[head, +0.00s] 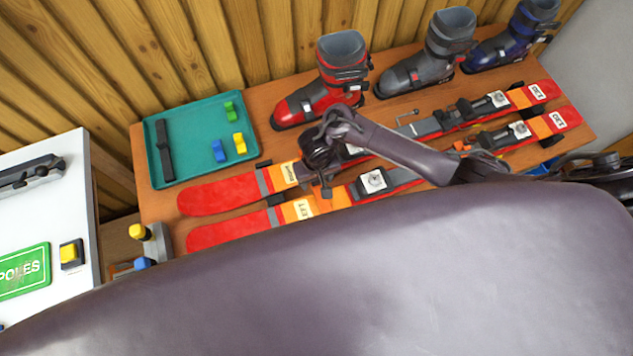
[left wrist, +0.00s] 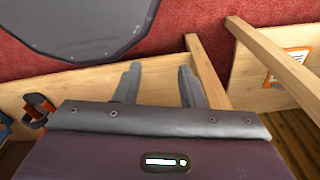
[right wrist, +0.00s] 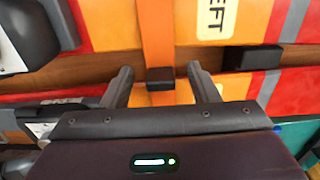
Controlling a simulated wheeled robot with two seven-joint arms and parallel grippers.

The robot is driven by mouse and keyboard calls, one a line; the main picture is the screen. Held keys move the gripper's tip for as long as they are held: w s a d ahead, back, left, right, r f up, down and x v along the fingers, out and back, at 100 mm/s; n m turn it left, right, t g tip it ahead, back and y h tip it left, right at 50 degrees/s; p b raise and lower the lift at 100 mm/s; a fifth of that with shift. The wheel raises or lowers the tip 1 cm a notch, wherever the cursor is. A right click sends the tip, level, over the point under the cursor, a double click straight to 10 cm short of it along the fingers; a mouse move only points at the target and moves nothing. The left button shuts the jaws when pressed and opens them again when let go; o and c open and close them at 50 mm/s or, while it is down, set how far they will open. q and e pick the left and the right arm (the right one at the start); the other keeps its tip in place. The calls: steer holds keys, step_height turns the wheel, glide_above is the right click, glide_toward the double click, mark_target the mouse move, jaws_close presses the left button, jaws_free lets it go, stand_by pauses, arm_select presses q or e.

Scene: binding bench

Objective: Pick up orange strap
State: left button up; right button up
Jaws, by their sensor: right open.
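The orange strap (right wrist: 157,32) runs down across the ski labelled LEFT in the right wrist view. Its black end block (right wrist: 160,79) lies at the gap between the two skis, between my open right fingertips (right wrist: 161,80). I cannot tell whether the fingers touch it. In the head view my right gripper (head: 325,188) is over the skis, beside the orange strap (head: 331,202), partly hiding it. My left gripper (left wrist: 158,82) shows only in its wrist view, open and empty near pale wooden boards.
A teal tray (head: 190,118) with a black strap and coloured blocks lies left. A white table (head: 40,215) is at far left. My own dark body hides the foreground.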

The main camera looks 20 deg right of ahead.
arm_select(q)
steer(key=shift+s+a, duration=0.1)
steer(key=shift+s, duration=0.45)
arm_select(e)
steer(key=c, duration=1.1)
steer(key=shift+o, duration=0.2)
steer(key=shift+r, duration=0.1)
